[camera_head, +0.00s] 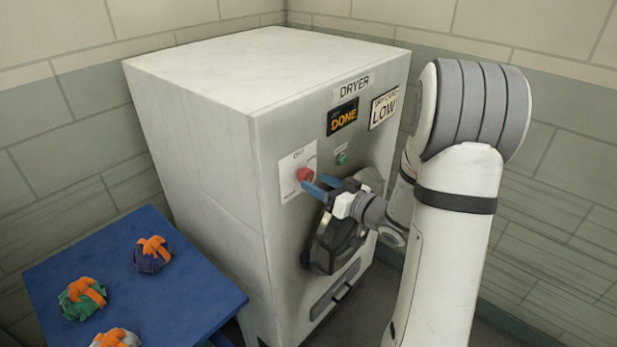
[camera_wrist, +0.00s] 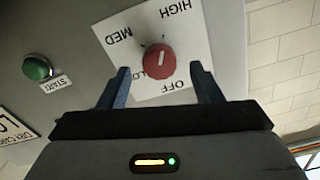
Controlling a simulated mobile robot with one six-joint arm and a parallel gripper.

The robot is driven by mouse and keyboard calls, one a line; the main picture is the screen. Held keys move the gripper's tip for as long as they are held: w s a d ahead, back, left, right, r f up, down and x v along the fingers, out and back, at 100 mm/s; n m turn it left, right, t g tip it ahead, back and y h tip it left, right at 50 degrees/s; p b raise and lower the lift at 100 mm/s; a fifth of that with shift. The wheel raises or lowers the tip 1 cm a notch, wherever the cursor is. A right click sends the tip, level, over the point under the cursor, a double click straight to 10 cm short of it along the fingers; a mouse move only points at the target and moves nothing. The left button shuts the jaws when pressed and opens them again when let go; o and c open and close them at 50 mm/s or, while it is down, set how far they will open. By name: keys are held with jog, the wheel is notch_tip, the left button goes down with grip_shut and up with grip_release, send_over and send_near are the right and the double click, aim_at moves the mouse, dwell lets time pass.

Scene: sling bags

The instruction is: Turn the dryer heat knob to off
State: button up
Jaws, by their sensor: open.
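The dryer (camera_head: 215,170) is a tall white-grey cabinet with a "DRYER" label. Its red heat knob (camera_head: 305,174) sits on a white plate (camera_head: 291,187) on the front face. In the wrist view the knob (camera_wrist: 159,62) is ringed by HIGH, MED, LOW and OFF, printed upside down; LOW is partly covered by the knob.
A green START button (camera_wrist: 37,67) is beside the plate. A "DONE" sign (camera_head: 342,117) and a "LOW" card (camera_head: 383,107) are above. The dark round door (camera_head: 325,250) is below. A blue table (camera_head: 185,295) with several orange-strapped bundles stands at left.

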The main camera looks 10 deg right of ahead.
aim_at(306, 176)
jog(key=shift+p+x, duration=0.3)
jog(key=shift+x, duration=1.2)
jog(key=shift+c, duration=0.5)
